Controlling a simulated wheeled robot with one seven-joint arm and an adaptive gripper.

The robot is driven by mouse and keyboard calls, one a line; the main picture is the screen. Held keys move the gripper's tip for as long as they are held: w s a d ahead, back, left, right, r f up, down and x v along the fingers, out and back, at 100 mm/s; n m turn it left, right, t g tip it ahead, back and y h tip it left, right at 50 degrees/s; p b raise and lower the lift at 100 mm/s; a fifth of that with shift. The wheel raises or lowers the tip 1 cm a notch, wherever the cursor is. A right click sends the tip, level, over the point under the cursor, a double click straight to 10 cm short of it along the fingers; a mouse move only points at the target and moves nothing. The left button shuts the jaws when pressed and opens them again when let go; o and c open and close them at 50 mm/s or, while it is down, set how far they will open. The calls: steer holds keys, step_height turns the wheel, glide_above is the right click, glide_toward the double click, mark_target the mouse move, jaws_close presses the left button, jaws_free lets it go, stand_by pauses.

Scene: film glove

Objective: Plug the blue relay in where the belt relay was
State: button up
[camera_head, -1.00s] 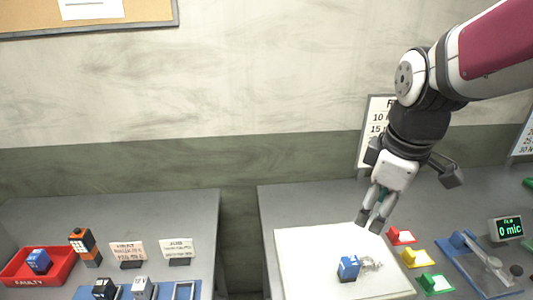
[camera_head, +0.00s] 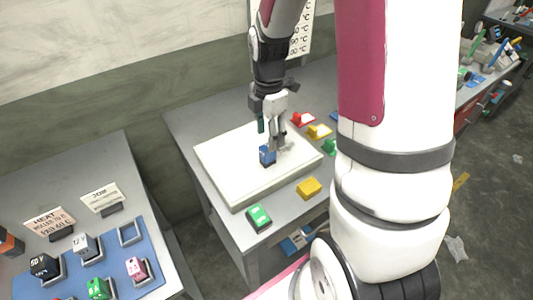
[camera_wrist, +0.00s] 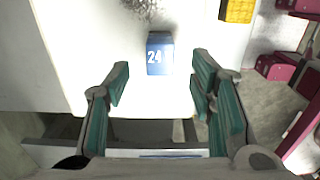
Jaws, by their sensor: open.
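The blue relay (camera_head: 267,155) stands on a white slab on the middle table. In the wrist view the blue relay (camera_wrist: 160,53) shows a white "24" and lies just ahead of the fingertips, roughly centred between them. My gripper (camera_head: 273,140) is above and close beside it, and in the wrist view my gripper (camera_wrist: 159,78) is open with nothing between its green-padded fingers. On the left table, a blue board (camera_head: 115,258) carries several sockets. One socket (camera_head: 130,232) at the back right of the board is an empty grey frame; others hold black, grey, green and pink relays.
The white slab (camera_head: 228,165) has a small tangled clump (camera_head: 288,146) beside the relay. A green block (camera_head: 258,217) and a yellow block (camera_head: 309,187) lie near the table's front edge. Two signs (camera_head: 102,198) (camera_head: 49,223) stand behind the board. A gap separates the tables.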

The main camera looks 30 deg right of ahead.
mark_target(268, 155)
steer(key=shift+a+f+p, duration=0.1)
steer(key=shift+f+p, duration=0.35)
steer(key=shift+f, duration=2.95)
jaws_close()
